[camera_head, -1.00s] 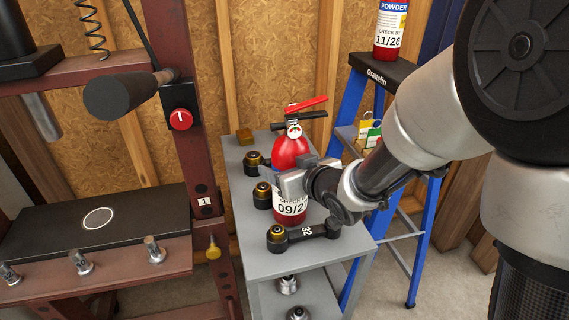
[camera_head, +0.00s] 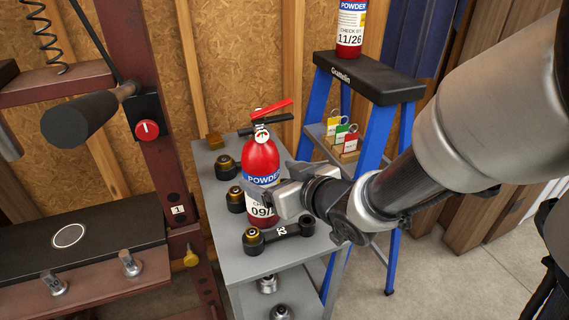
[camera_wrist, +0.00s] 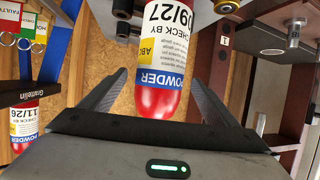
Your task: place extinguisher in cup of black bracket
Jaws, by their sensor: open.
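A red extinguisher (camera_head: 262,160) with a label dated 09/27 stands upright on the grey cart (camera_head: 226,256). My gripper (camera_head: 284,190) is at its right side in the head view, covering part of the label. In the wrist view, which is upside down, the extinguisher (camera_wrist: 160,50) lies between the two open fingers, with gaps at both sides. I cannot tell contact from the head view. A second extinguisher (camera_head: 351,28), dated 11/26, stands on the ladder top. I cannot make out a black bracket with a cup.
A dark red press frame (camera_head: 150,110) stands on the left.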

